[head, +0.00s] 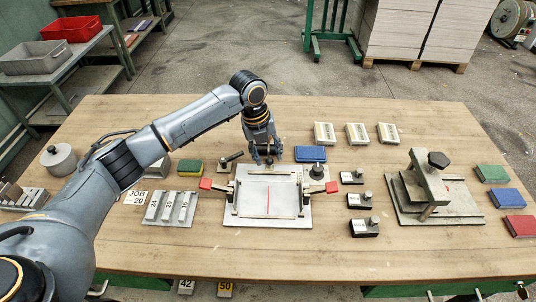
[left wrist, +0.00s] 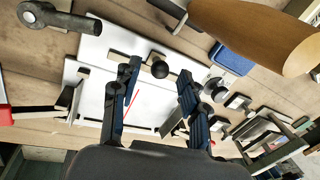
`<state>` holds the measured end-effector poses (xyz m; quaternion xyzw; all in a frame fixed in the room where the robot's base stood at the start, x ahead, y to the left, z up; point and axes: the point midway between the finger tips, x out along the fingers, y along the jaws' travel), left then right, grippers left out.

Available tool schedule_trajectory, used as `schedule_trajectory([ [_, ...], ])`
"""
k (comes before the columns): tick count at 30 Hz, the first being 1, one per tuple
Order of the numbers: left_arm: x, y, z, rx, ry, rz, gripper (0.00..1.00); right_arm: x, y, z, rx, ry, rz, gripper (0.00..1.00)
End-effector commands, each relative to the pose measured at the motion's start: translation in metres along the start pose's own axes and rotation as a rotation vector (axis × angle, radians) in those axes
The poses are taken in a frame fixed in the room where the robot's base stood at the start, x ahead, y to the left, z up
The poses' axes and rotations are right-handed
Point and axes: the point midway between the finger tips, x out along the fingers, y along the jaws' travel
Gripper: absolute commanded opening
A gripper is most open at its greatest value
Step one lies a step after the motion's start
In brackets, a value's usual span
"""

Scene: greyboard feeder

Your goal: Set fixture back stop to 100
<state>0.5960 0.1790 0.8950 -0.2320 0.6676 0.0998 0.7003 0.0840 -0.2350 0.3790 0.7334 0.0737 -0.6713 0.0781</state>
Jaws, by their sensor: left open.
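The fixture (head: 240,215) is a pale plate with a thin red line, in the middle of the wooden table. Red-handled clamps stand on its left (head: 212,185) and right (head: 325,187). The back stop is at its far edge, partly hidden by my gripper; its setting is not readable. My left gripper (head: 267,158) is open and points down over that far edge. In the left wrist view a round black knob (left wrist: 160,69) shows between its open fingers; I cannot tell whether they touch it. My right gripper is out of view.
A JOB 20 card (head: 135,197) and numbered blocks (head: 171,207) lie left of the fixture. Several knobbed black blocks (head: 362,227) stand to its right, before a metal press (head: 432,190). A blue block (head: 310,154) lies close behind the fixture. The front table strip is clear.

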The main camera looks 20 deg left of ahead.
Motion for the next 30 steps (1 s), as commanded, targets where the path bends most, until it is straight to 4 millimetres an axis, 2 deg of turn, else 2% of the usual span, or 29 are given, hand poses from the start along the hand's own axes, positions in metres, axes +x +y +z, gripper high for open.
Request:
schedule_trajectory([
  [4, 0.0091, -0.0002, -0.0007, 0.001, 0.001, 0.0, 0.44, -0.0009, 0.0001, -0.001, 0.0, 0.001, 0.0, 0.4],
  [12, 0.0105, 0.0, -0.0005, 0.0, 0.0, 0.0, 0.44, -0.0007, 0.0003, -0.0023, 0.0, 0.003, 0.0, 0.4],
  [14, 0.0104, 0.0, -0.0005, 0.0, 0.0, 0.0, 0.34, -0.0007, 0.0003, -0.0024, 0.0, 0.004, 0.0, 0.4],
  [19, 0.0102, 0.0001, -0.0004, 0.0, 0.0, 0.0, 0.0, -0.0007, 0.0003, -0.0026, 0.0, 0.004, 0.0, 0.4],
  [26, 0.0099, 0.0002, -0.0005, 0.0, 0.0, 0.001, 0.0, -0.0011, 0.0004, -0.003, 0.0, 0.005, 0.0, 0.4],
  [30, 0.0071, 0.0007, -0.0054, 0.001, 0.002, 0.001, 0.0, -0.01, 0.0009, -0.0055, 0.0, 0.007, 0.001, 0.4],
])
